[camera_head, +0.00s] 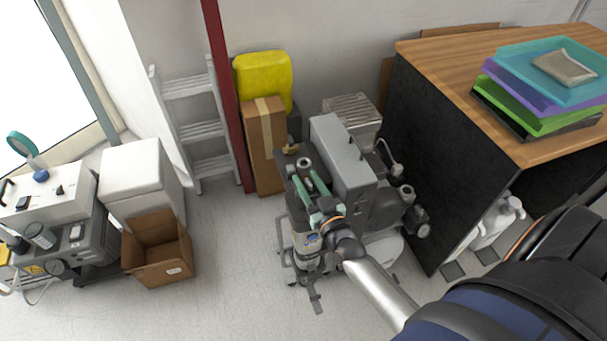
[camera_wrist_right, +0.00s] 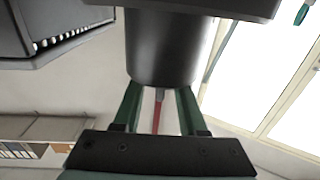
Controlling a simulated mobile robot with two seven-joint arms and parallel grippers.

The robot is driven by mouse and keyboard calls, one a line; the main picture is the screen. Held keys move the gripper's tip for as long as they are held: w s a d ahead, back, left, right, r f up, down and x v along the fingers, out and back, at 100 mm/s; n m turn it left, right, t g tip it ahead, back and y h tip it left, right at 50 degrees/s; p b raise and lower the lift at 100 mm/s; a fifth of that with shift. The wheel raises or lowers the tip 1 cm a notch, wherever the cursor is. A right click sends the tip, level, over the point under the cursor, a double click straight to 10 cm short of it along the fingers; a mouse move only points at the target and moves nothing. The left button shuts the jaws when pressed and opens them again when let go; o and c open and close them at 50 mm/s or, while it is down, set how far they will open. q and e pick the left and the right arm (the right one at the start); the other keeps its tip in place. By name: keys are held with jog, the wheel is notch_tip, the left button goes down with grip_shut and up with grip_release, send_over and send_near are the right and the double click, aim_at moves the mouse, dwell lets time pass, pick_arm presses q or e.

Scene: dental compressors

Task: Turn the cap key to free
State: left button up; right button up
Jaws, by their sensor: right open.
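The compressor (camera_head: 342,158) stands on the floor at the middle of the head view, a grey box with dark parts around it. My right gripper (camera_head: 303,177) is open, with green fingers over the left side of the compressor. A small dark round part (camera_head: 304,163) lies close to its fingertips. In the right wrist view a dark cylinder (camera_wrist_right: 170,48) fills the space ahead of the fingers (camera_wrist_right: 158,100) and covers their tips; I cannot tell whether they touch it. I cannot make out the cap key or its setting. My left gripper is out of view.
A wooden-topped desk (camera_head: 445,52) with stacked trays (camera_head: 505,88) stands to the right. A taped carton (camera_head: 262,165), yellow container (camera_head: 264,78), red post (camera_head: 228,95) and ladder (camera_head: 198,130) are behind. An open box (camera_head: 158,262) is at left. Floor between the box and compressor is clear.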

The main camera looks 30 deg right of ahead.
jog(key=shift+w+d, duration=0.15)
jog(key=shift+w, duration=1.1)
jog(key=shift+c, duration=0.3)
grip_shut()
